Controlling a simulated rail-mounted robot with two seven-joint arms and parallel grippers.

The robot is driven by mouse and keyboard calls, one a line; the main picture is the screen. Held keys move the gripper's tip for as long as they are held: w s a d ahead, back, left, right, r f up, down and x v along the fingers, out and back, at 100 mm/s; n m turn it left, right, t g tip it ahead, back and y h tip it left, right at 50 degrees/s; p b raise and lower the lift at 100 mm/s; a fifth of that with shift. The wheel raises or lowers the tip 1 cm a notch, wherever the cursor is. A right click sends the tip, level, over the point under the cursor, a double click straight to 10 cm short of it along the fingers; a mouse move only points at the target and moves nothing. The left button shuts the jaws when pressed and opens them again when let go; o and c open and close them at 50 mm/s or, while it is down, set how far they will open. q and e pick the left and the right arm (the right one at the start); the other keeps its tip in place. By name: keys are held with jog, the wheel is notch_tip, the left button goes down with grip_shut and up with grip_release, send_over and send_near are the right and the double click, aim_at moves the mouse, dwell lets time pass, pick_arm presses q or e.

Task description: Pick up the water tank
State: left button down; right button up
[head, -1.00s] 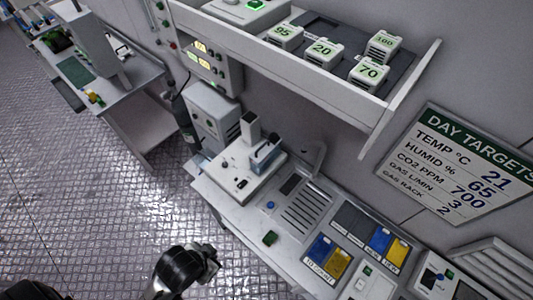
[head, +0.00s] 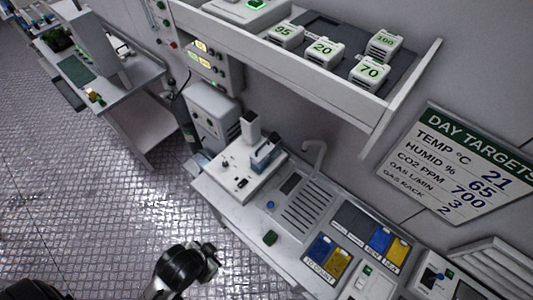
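A small tank with a blue tint and a dark handle (head: 264,157), which looks like the water tank, sits upright on a white machine (head: 240,178) at the left end of the bench. A square white column stands just behind it. A black and white rounded link of one of my arms (head: 184,268) shows at the bottom, well apart from the tank. I see no gripper fingers at its end. A dark part shows in the bottom left corner. No gripper touches the tank.
A shelf above (head: 372,115) holds numbered white blocks. The metal floor (head: 110,215) at left is clear.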

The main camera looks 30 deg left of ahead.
dwell(0.3)
pick_arm(q)
jog(key=shift+c, duration=0.6)
grip_release()
